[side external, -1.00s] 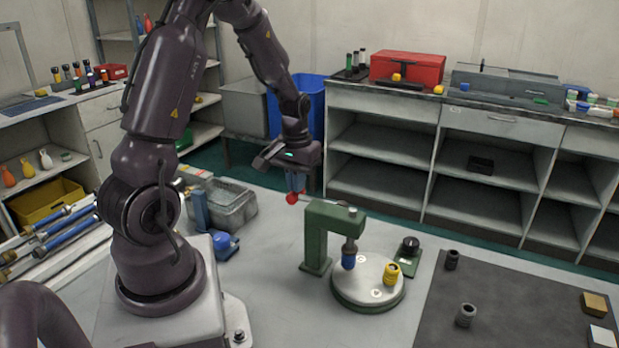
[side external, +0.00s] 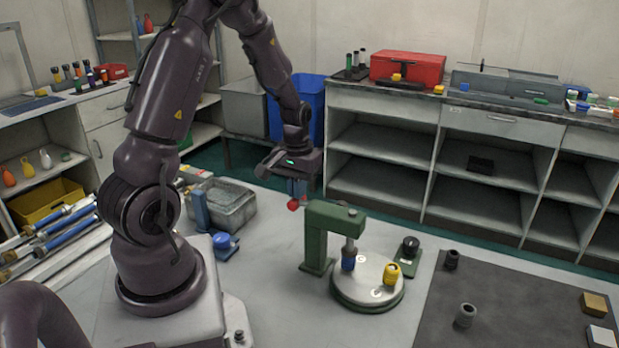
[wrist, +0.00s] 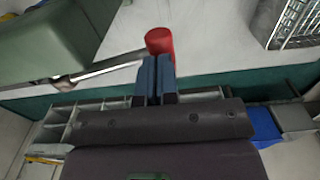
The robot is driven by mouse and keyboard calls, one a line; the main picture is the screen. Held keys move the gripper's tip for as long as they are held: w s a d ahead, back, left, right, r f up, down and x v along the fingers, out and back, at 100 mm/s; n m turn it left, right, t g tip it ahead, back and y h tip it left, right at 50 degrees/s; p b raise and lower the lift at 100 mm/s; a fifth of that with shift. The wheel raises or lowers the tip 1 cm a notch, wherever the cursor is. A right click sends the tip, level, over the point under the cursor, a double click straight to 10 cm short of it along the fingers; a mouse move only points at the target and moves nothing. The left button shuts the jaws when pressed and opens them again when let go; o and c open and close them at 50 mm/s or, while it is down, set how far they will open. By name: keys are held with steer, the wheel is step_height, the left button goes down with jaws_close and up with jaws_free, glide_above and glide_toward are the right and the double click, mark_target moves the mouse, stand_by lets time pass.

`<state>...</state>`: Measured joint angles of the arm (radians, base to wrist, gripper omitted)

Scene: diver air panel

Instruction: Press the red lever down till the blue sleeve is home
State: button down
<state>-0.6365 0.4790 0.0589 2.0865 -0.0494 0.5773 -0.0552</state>
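The red lever's round knob (side external: 293,205) sits at the left of the green press (side external: 320,235). In the wrist view the red knob (wrist: 160,42) is just beyond my fingertips, with its metal bar running left to the green press body. My gripper (side external: 297,190) is above the knob, its blue fingers closed together and pointing down; they appear to touch it from above. The fingers (wrist: 156,72) hold nothing that I can see. The blue sleeve (side external: 348,264) is under the press ram, over the round plate (side external: 368,290); its seating depth cannot be told.
A yellow ribbed part (side external: 391,274) stands on the plate. A black knob on a green base (side external: 410,247) is behind it. A grey wire basket (side external: 232,208) and blue fixture (side external: 226,245) are left of the press. A dark mat (side external: 530,310) lies at right.

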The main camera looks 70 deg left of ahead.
steer(key=shift+d+f, duration=0.1)
steer(key=shift+f, duration=0.35)
stand_by(0.3)
step_height(320, 180, up, 12)
stand_by(1.9)
steer(key=s+d+r+m+t, duration=0.2)
steer(key=s+d+r+m, duration=0.1)
steer(key=d, duration=0.8)
steer(key=s+d+r+m+t, duration=0.3)
steer(key=d+r+m, duration=0.3)
steer(key=d, duration=0.5)
steer(key=shift+s+r+t, duration=0.3)
steer(key=shift+s+r, duration=0.4)
